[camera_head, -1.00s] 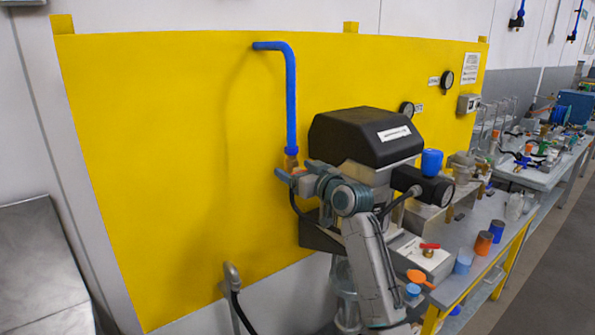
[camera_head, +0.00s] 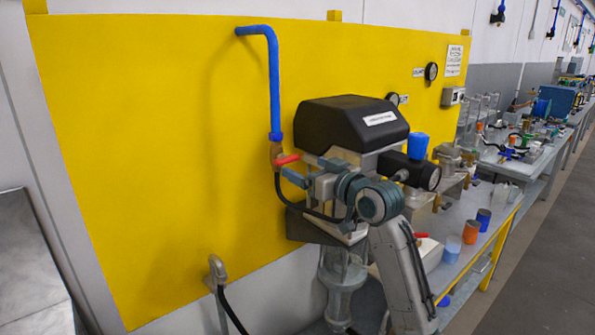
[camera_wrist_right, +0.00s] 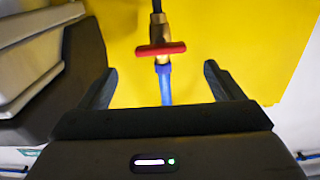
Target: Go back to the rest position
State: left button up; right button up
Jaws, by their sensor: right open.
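My right gripper (camera_head: 285,177) is open and empty, in front of the yellow panel. Its tips are close to a brass valve with a red handle (camera_head: 287,160) at the lower end of a blue pipe (camera_head: 275,90). In the right wrist view, the two fingers of the gripper (camera_wrist_right: 158,85) stand wide apart. The red handle (camera_wrist_right: 160,49) lies crosswise beyond and between them, and I see no contact. My left gripper is not in view.
A black-topped drum agitator (camera_head: 350,125) stands right beside my right gripper and forearm. The yellow panel (camera_head: 150,170) is behind. A bench (camera_head: 470,240) with an orange cup (camera_head: 471,232) and blue cups runs off to the right. A grey hose fitting (camera_head: 217,270) sticks out low.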

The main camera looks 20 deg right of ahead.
jog(key=shift+s, duration=0.35)
jog(key=shift+d, duration=0.1)
